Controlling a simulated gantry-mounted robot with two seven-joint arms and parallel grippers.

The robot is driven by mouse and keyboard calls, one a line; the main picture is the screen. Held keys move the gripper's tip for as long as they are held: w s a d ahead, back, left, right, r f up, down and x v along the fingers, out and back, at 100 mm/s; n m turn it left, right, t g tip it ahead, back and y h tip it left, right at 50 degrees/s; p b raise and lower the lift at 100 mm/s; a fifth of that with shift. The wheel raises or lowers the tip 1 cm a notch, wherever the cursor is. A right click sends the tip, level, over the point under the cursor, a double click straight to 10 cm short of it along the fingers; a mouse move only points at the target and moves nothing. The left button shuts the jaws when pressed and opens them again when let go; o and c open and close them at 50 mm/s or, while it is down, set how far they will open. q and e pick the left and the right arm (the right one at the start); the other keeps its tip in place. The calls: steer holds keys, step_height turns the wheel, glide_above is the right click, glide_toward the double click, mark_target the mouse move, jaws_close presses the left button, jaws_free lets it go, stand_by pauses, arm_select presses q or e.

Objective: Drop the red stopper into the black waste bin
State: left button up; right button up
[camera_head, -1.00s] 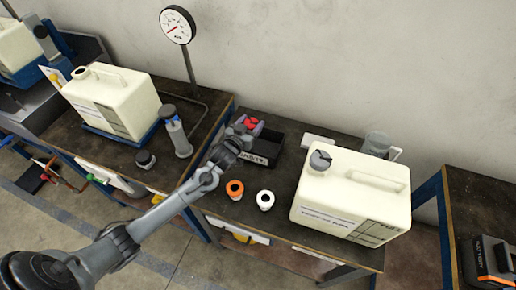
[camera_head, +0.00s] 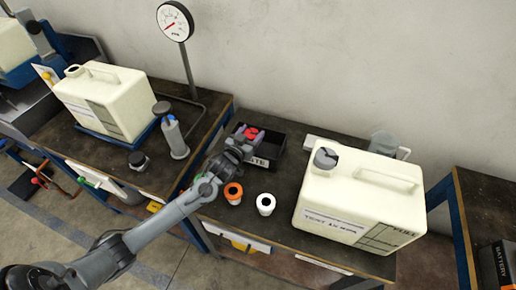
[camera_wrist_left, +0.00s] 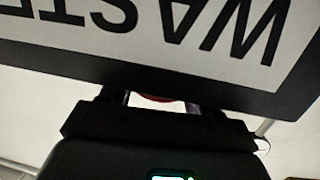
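The red stopper (camera_head: 251,133) sits between the fingers of my left gripper (camera_head: 250,134), which is shut on it over the left part of the black waste bin (camera_head: 281,142). In the left wrist view the bin's front wall (camera_wrist_left: 25,55), with its upside-down white label, hides the fingertips and most of the stopper. Only a thin red strip of the stopper (camera_wrist_left: 155,98) shows there, between the fingers beside the bin's rim. My right gripper is not in view.
A grey-and-blue cylinder (camera_head: 174,137) and a gauge on a stand (camera_head: 175,22) are to the left.

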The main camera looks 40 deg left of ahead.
arm_select(q)
steer(key=o, duration=0.5)
steer(key=shift+r+p, duration=0.3)
steer(key=shift+r, duration=0.35)
step_height(320, 180, up, 3)
steer(key=shift+f+p, duration=0.1)
steer(key=shift+p, duration=0.4)
steer(key=d+r, duration=0.2)
steer(key=d, duration=0.2)
steer(key=d+r+p, duration=0.1)
steer(key=d+r, duration=0.1)
steer(key=d, duration=0.1)
steer(key=d+r+p, duration=0.1)
steer(key=d+r, duration=0.2)
steer(key=d, duration=0.1)
steer(key=shift+d, duration=0.35)
